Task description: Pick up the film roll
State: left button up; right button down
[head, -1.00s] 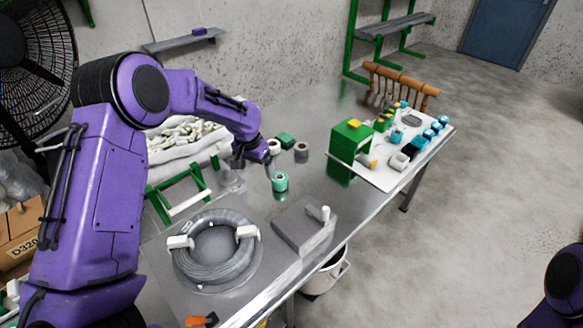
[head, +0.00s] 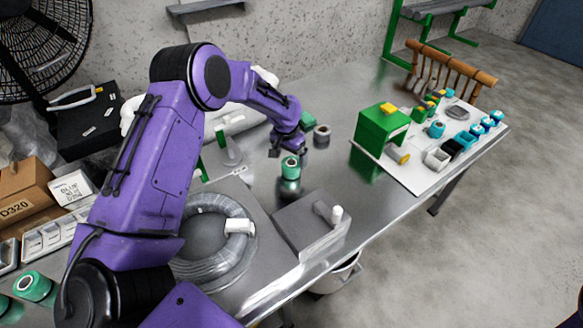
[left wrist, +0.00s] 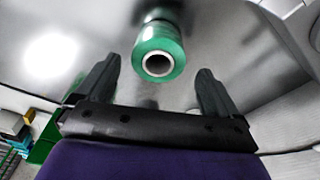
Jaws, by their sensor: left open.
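A green film roll (head: 290,168) stands upright on the shiny metal table (head: 345,165), beside the grey block. My left gripper (head: 288,150) is just behind and above it in the head view, partly overlapping it. In the left wrist view the roll (left wrist: 160,50) shows its hollow white core, ahead of and between the two spread fingers (left wrist: 156,75). The left gripper is open and empty, with no visible contact with the roll. My right gripper is not in view.
A grey block with a white peg (head: 310,225) and a coiled cable (head: 215,262) lie in front. A white board (head: 405,175) with a green box (head: 382,128) is at right.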

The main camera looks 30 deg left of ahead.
pick_arm(q)
jog(key=f, duration=0.3)
jog(key=f+p, duration=0.1)
jog(key=f, duration=0.1)
jog(key=shift+w+d+f, duration=0.15)
jog(key=shift+w+f, duration=0.05)
jog(key=shift+w, duration=0.15)
jog(key=shift+r, duration=0.1)
jog(key=c, duration=1.2)
